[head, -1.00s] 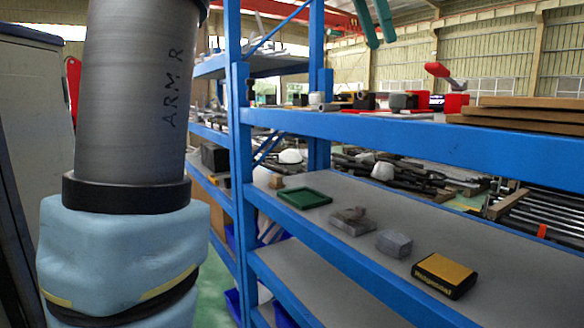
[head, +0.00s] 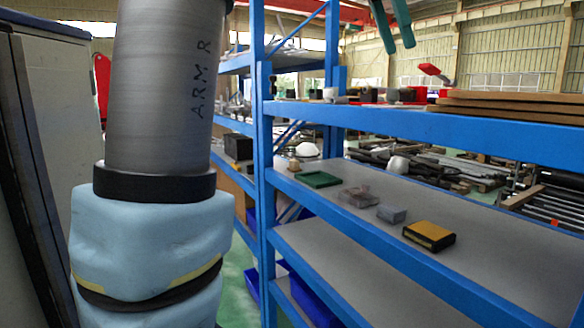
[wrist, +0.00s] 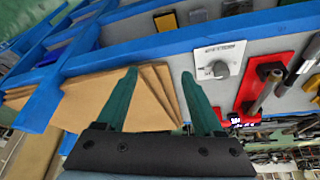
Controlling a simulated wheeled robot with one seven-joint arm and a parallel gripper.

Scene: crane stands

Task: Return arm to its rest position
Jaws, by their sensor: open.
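My gripper (head: 399,47) shows in the head view only as two green fingers hanging down from the top edge, over the far hall. In the wrist view my gripper (wrist: 158,72) has its green fingers spread wide apart with nothing held between them. Brown boards (wrist: 105,100) show behind and beside the left finger, and it cannot be told how far off they are. My arm fills the left of the head view, as a grey tube marked "ARM R" above a light blue padded section.
A blue shelf rack (head: 400,120) stands ahead and to the right. Its middle shelf holds a green tray (head: 318,179), a grey block (head: 391,214) and a yellow-black box (head: 429,236). Stacked boards (head: 510,105) lie on the upper shelf. A grey cabinet (head: 62,120) stands close at left.

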